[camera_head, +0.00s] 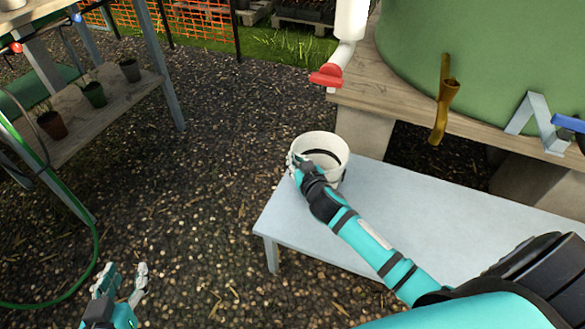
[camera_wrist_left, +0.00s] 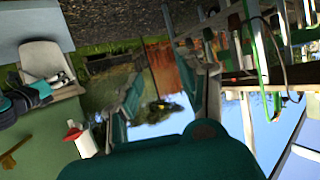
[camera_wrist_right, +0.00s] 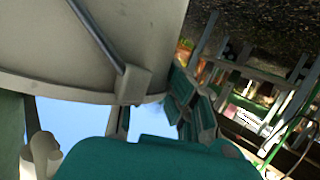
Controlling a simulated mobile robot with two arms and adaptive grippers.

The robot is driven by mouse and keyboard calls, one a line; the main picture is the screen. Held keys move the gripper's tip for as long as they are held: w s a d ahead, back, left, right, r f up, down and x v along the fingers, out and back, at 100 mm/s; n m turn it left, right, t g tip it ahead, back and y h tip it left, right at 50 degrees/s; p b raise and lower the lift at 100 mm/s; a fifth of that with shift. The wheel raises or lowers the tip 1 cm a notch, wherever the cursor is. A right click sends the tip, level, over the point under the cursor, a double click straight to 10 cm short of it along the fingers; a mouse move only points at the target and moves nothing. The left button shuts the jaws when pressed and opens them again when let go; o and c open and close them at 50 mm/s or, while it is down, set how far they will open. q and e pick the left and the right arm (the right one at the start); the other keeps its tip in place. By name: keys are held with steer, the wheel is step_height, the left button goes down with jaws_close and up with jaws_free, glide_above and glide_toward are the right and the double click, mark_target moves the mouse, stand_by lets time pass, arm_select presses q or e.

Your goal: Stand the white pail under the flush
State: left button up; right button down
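The white pail (camera_head: 335,147) is upright at the back left end of the pale bench (camera_head: 400,205). I cannot tell whether its base touches the bench. The flush is a white pipe (camera_head: 350,22) with a red valve (camera_head: 327,75), above and beyond the pail in the head view. My right gripper (camera_head: 297,162) is at the pail's left rim. In the right wrist view the pail (camera_wrist_right: 60,40) fills the upper left, and its wall partly hides one finger, so its grip is unclear. My left gripper (camera_head: 122,283) is open and empty, over the gravel.
A green tank (camera_head: 480,50) stands on a wooden platform (camera_head: 400,95) behind the bench, with a brass tap (camera_head: 444,100). A shelf (camera_head: 90,115) with several potted plants is at the left, and a green hose (camera_head: 95,250) lies near it. Open gravel lies between.

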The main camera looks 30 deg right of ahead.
steer(key=shift+w+d, duration=0.6)
steer(key=shift+d, duration=0.1)
steer(key=shift+f+b, duration=0.35)
steer(key=shift+b, duration=0.05)
arm_select(q)
step_height(320, 180, up, 6)
steer(key=w+d+t+h, duration=0.1)
steer(key=w+t, duration=0.1)
steer(key=t, duration=0.2)
steer(key=shift+d+b, duration=0.25)
steer(key=shift+b, duration=0.05)
arm_select(e)
steer(key=shift+f, duration=0.5)
arm_select(q)
steer(key=shift+w+r, duration=0.1)
steer(key=shift+r, duration=0.2)
arm_select(e)
steer(key=shift+f, duration=0.25)
steer(key=c, duration=1.4)
jaws_free()
steer(key=shift+f, duration=0.1)
step_height(320, 180, up, 10)
